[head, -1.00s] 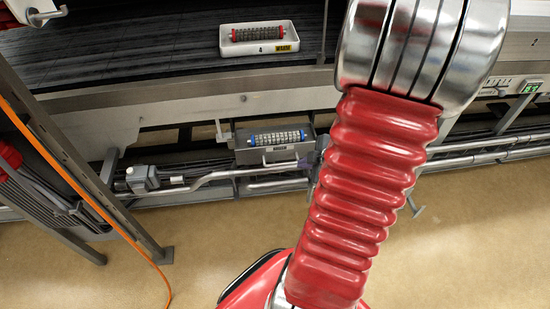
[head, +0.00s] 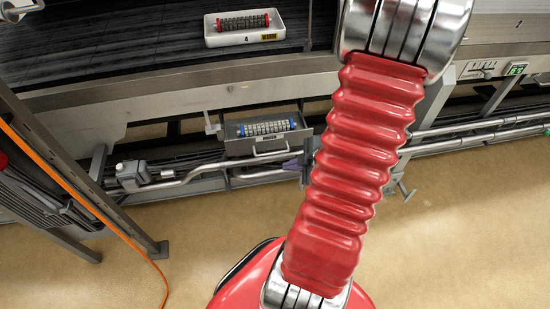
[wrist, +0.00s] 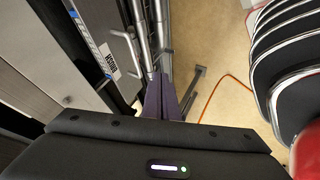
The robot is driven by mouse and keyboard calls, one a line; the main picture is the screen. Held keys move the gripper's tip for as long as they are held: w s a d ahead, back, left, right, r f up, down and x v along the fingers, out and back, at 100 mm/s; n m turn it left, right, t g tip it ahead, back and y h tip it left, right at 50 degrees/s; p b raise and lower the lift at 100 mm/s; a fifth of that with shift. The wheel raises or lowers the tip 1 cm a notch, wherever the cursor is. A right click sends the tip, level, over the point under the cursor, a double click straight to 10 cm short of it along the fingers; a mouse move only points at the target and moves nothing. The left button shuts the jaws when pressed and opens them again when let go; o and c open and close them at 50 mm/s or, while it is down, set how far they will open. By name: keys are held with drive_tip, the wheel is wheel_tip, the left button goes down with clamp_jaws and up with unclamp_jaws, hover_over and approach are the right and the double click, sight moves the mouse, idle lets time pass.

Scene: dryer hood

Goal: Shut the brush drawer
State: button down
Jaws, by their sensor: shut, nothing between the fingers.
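The brush drawer (head: 238,147) hangs open under the long grey beam in the head view, with a blue-ended brush (head: 266,128) lying in it. Its bar handle (head: 270,153) is on the front face. In the wrist view the drawer front (wrist: 98,40) is at the upper left, with a BRUSH label and the handle (wrist: 130,50). My gripper's purple fingers (wrist: 162,97) are shut and empty, just beside the handle. In the head view my gripper (head: 294,165) is at the drawer's front right corner, partly hidden by my arm; I cannot tell whether it touches.
A white tray (head: 287,39) with a red-ended brush (head: 243,22) sits on the dark surface above. Metal pipes (head: 440,147) run along below the beam. An orange cable (head: 85,212) hangs by the post at left.

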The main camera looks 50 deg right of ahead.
drive_tip(key=w+d+f, duration=0.1)
drive_tip(key=w+f, duration=0.4)
drive_tip(key=w, duration=0.3)
drive_tip(key=shift+w+d+f, duration=0.15)
drive_tip(key=shift+d, duration=0.25)
drive_tip(key=shift+w, duration=0.15)
idle(0.3)
